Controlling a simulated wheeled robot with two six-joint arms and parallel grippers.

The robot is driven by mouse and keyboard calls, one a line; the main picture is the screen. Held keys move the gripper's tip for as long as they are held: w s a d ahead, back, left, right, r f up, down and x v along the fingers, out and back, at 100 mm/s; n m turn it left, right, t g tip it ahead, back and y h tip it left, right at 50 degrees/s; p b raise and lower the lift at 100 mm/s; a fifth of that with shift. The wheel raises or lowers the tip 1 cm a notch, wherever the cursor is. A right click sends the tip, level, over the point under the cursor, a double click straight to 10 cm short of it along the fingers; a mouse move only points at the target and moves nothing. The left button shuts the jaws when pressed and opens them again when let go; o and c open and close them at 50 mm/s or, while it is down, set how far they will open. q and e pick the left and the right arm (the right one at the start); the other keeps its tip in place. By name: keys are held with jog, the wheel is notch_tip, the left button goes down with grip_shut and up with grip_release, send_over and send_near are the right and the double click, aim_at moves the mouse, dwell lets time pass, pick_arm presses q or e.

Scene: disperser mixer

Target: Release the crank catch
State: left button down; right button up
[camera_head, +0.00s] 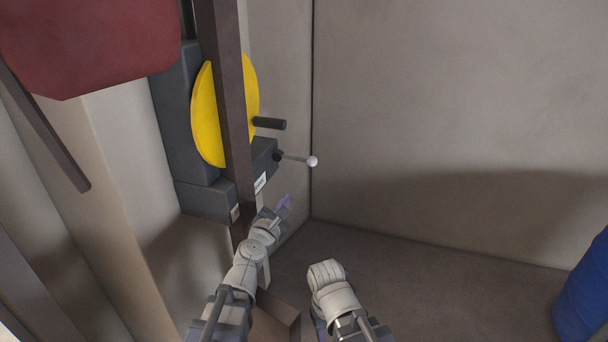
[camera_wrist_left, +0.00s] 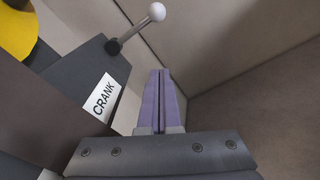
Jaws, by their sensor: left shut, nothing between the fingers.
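The crank catch is a thin lever with a white ball knob (camera_head: 312,161) that sticks out to the right from a dark grey box (camera_head: 264,158) below the yellow wheel. In the left wrist view the lever's knob (camera_wrist_left: 156,12) is at the top, and a white label reading CRANK (camera_wrist_left: 104,97) is on the box face. My left gripper (camera_head: 285,201) is shut and empty, below the knob and apart from it. Its purple fingers (camera_wrist_left: 160,72) are together in the wrist view. My right arm (camera_head: 334,290) shows at the bottom, but its fingers are hidden.
A yellow wheel (camera_head: 207,115) with a dark crank handle (camera_head: 270,123) is behind a brown upright post (camera_head: 232,90). A red body (camera_head: 90,45) hangs at upper left. A blue drum (camera_head: 582,290) stands at far right. The floor between is clear.

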aim_at(296, 159)
pick_arm(q)
jog(key=w+d+r+p, duration=0.2)
jog(key=w+d, duration=0.3)
jog(key=w, duration=0.5)
jog(key=shift+r+p, duration=0.35)
jog(key=shift+w, duration=0.1)
jog(key=shift+r, duration=0.1)
jog(key=shift+r+n+p, duration=0.2)
jog(key=shift+n+p, duration=0.1)
jog(key=shift+p, duration=0.05)
